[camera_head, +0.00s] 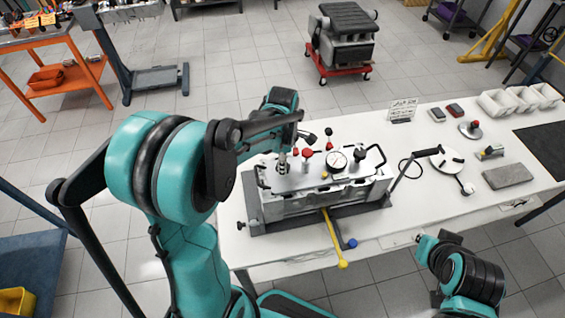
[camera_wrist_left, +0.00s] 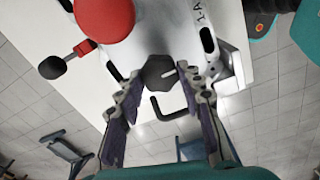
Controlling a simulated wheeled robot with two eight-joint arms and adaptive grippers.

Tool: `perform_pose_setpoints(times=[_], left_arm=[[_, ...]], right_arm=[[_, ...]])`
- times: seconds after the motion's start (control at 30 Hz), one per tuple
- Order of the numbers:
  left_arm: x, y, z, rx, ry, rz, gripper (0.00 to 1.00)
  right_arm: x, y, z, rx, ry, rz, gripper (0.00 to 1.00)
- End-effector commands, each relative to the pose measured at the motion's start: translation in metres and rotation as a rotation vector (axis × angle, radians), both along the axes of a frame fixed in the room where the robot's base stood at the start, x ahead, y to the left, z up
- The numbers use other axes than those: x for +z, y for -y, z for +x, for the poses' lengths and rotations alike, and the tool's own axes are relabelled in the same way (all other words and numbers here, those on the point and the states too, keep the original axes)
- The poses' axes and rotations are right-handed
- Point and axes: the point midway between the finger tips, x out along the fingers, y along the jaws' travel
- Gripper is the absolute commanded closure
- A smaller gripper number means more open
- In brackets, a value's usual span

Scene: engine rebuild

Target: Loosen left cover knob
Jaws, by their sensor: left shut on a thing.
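The engine block with its grey cover (camera_head: 325,180) sits on the white table. My left gripper (camera_head: 282,162) reaches down to the left end of the cover. In the left wrist view, the left cover knob (camera_wrist_left: 158,71) is dark and many-sided and sits between the fingertips of my left gripper (camera_wrist_left: 163,85). The gripper is shut on it. The fingers mostly hide this knob in the head view. A second dark knob (camera_head: 359,155) stands at the right end of the cover.
A yellow-handled bar (camera_head: 334,238) lies in front. White bins (camera_head: 497,103) and a grey block (camera_head: 507,176) are farther right.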

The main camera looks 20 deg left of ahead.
Motion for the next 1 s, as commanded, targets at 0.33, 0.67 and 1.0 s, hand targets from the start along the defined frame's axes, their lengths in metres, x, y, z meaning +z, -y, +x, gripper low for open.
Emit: perform_pose_setpoints(times=[0.33,0.67,1.0], left_arm=[[0.0,0.0,0.0,0.001,0.0,0.0,0.42],[0.002,0.0,0.0,0.0,0.0,0.0,0.42],[0.058,0.0,0.0,0.0,0.0,0.0,0.42]], right_arm=[[0.0,0.0,0.0,0.0,0.0,0.0,1.0],[0.0,0.0,0.0,0.0,0.0,0.0,1.0],[0.0,0.0,0.0,0.0,0.0,0.0,1.0]])
